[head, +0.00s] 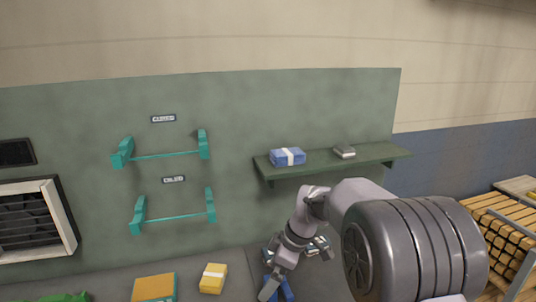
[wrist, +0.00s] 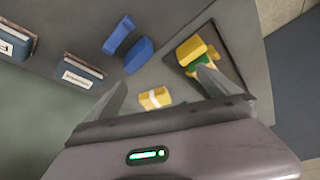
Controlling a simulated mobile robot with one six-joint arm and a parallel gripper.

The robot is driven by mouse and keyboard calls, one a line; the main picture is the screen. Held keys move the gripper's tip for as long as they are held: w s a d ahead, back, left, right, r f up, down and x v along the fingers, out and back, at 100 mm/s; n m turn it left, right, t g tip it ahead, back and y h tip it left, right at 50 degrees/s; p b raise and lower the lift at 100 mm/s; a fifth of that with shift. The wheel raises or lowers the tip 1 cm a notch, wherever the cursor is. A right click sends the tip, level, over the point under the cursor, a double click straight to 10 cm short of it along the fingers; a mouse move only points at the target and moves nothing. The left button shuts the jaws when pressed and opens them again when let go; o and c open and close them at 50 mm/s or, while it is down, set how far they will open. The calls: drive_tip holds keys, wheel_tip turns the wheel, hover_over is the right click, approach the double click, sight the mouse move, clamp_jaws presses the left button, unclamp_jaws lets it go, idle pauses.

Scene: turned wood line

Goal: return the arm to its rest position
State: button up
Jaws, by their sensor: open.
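My gripper (head: 272,290) hangs low at the front of the bench in the head view, at the end of my bent arm. In the wrist view my gripper (wrist: 165,85) has its two fingers spread wide apart, with nothing held between them. A yellow block with a white band (wrist: 155,98) shows beyond the gap between the fingers. Part of the gripper's lower end is cut off by the bottom edge of the head view.
A green shelf (head: 390,157) with a blue banded bundle (head: 288,157) juts from the wall behind my arm. Teal brackets (head: 140,213) are on the wall panel. In the wrist view, blue blocks (wrist: 138,55) and a dark tray (wrist: 236,70) with yellow and green pieces lie nearby.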

drive_tip(key=s+d+r+m+t+h, duration=0.1)
drive_tip(key=s+d+r+m+t, duration=0.15)
drive_tip(key=s+r+m, duration=0.75)
drive_tip(key=s+d+r+m+t, duration=0.1)
drive_tip(key=s+m, duration=0.3)
drive_tip(key=s, duration=0.5)
drive_tip(key=s+d+m+t+h, duration=0.1)
drive_tip(key=s+d+m, duration=0.2)
drive_tip(key=s, duration=0.6)
drive_tip(key=shift+d+r+m, duration=0.35)
drive_tip(key=shift+r+m, duration=0.05)
drive_tip(key=shift+m, duration=0.8)
